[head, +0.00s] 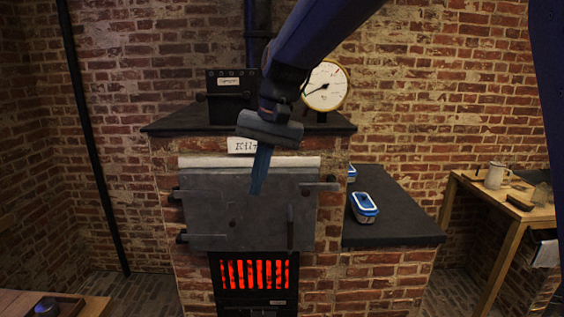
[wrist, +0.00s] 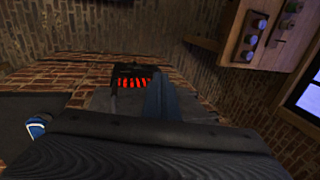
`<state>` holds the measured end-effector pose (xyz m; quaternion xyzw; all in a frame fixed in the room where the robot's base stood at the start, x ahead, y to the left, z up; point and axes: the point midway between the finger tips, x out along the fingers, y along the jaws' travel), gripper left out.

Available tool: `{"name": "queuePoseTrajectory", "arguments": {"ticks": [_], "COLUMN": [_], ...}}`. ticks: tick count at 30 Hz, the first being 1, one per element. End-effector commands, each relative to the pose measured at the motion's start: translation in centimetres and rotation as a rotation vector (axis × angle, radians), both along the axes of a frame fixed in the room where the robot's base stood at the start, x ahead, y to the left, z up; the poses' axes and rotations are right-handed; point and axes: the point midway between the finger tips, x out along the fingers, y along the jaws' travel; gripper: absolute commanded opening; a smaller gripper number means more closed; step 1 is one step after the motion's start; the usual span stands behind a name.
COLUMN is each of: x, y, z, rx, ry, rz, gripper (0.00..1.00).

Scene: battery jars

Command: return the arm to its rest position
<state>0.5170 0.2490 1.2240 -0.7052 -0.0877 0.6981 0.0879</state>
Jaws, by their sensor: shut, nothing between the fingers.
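My gripper (head: 260,171) hangs in front of the brick kiln, pointing down, with its fingers together and nothing between them. My arm comes in from the top right of the head view. In the wrist view my gripper (wrist: 171,95) shows as a dark shut finger pair in the middle. Behind it in the head view is the kiln's grey metal door (head: 265,215), which looks shut. My gripper hides part of the door's upper edge and part of a white label (head: 241,146).
A glowing red grate (head: 255,274) sits below the door. A blue-lidded container (head: 364,207) stands on the dark side ledge (head: 400,222), with another partly hidden behind. A round gauge (head: 325,86) stands on top. A wooden table (head: 503,194) is at right. Open floor lies at lower left.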

Motion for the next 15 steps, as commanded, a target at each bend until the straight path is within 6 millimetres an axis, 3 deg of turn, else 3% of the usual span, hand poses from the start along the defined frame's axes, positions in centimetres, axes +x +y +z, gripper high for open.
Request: {"name": "queuePoseTrajectory", "arguments": {"ticks": [8,15], "x": [-0.5,-2.5], "y": [-4.7,-11.0], "z": [-4.1,-9.8], "rx": [-0.043,-0.104], "ry": [-0.025,-0.054], "rz": [-0.024,-0.044], "gripper": [0.00,0.00]}}
